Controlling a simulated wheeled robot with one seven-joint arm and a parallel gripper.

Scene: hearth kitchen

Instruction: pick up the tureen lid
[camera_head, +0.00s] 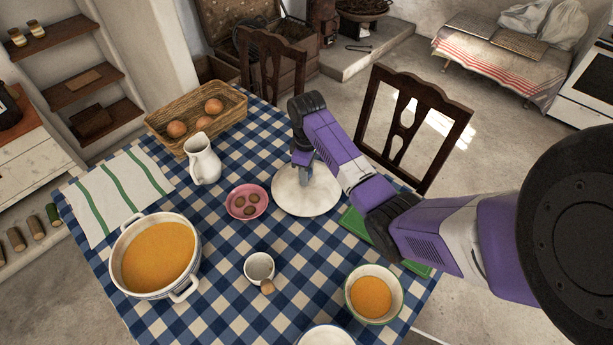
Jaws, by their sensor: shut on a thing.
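The tureen lid (307,196) is a round, off-white disc at the middle right of the checked table. My gripper (305,176) is over its middle, pointing down, and is shut on the lid, likely at its knob, which my gripper hides. I cannot tell whether the lid rests on the cloth or is slightly above it. The tureen (155,255) stands open at the table's left front, white with two handles and full of orange soup.
A pink plate (247,202) with small brown pieces lies just left of the lid. A white jug (203,159), a bread basket (196,118), a striped towel (119,196), a small white cup (259,267) and a soup bowl (374,294) stand around. A green board (357,222) lies under my arm.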

